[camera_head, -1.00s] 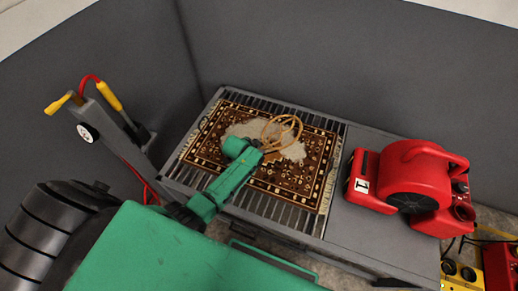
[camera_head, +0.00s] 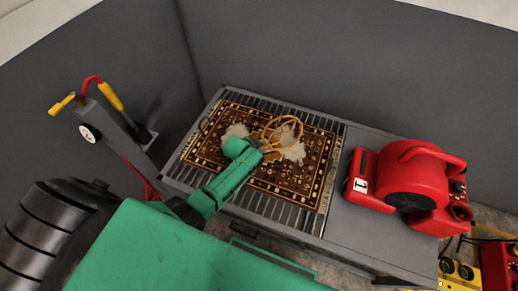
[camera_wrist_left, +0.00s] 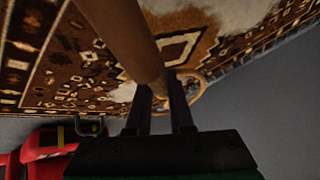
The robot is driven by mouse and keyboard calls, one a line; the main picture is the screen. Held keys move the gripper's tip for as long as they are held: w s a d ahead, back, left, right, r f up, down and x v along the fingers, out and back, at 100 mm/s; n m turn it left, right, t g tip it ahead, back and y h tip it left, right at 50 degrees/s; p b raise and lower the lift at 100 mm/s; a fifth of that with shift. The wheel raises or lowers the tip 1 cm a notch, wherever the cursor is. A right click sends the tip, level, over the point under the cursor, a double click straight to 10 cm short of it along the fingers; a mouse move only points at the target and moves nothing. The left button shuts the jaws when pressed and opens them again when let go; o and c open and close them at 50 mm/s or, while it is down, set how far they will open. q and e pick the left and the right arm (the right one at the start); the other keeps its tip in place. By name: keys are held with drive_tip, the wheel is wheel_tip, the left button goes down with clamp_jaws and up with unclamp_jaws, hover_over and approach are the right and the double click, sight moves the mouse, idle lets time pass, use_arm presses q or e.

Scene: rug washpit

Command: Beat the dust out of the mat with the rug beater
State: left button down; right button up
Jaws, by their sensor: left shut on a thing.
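The patterned brown mat (camera_head: 215,150) lies flat on a slatted rack (camera_head: 300,218); its pattern also fills much of the left wrist view (camera_wrist_left: 75,70). Pale dust lies on it in two main patches, one on the left (camera_head: 235,131) and one on the right (camera_head: 295,152), with brown pattern showing between them. My left gripper (camera_head: 262,153) is over the mat, shut on the handle of the rug beater (camera_head: 297,128). The wooden handle (camera_wrist_left: 125,35) shows large in the wrist view. The beater's looped head is over the mat; I cannot tell if it touches. My right gripper is out of view.
A red blower (camera_head: 415,178) stands on the grey bench top right of the mat. A grey post with red and yellow handles (camera_head: 112,120) is at the left. Dark walls close in behind. Yellow and red boxes (camera_head: 458,272) are at the lower right.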

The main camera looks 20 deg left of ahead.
use_arm(q)
drive_tip(key=shift+r, duration=0.85)
wheel_tip(320, 180, down, 5)
drive_tip(key=b, duration=0.4)
wheel_tip(320, 180, up, 5)
drive_tip(key=p, duration=0.4)
drive_tip(key=shift+f+p, duration=0.15)
drive_tip(key=shift+p, duration=0.25)
drive_tip(key=shift+f, duration=0.25)
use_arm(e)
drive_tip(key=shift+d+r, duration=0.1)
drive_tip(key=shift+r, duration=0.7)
